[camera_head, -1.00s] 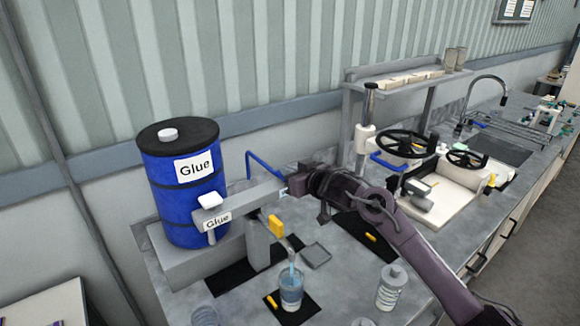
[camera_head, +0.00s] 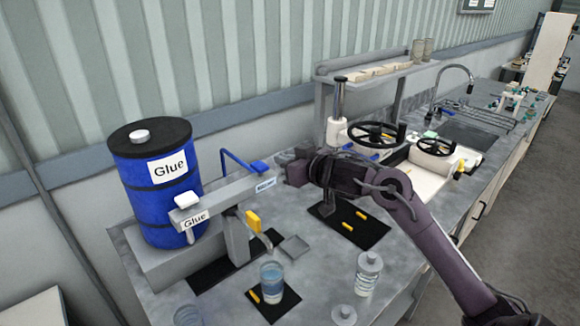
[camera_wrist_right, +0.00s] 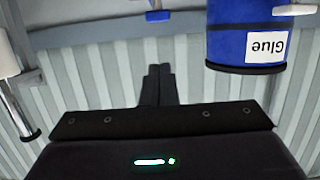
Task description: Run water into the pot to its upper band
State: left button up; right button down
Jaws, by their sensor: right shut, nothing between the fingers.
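The pot (camera_head: 271,285), a clear jar with blue-tinted liquid in its lower part, stands upright on a black mat (camera_head: 288,304) below the spout (camera_head: 266,246). I see no clear stream; its bands are too small to read. The grey dispenser bar (camera_head: 225,198) carries a "Glue" label, a blue label, likely "Water", at its right end (camera_head: 265,185), and a yellow lever (camera_head: 253,221). My right gripper (camera_head: 287,166) is shut and empty, above and beside that right end. Its closed fingers (camera_wrist_right: 158,85) show in the right wrist view. My left gripper is out of view.
A blue glue drum (camera_head: 155,190) stands behind the dispenser. A handwheel press (camera_head: 375,135) and a sink (camera_head: 470,135) stand farther right. My arm crosses above the counter.

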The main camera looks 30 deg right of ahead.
jog(key=shift+v, duration=1)
jog(key=shift+a+r, duration=0.1)
dwell(0.5)
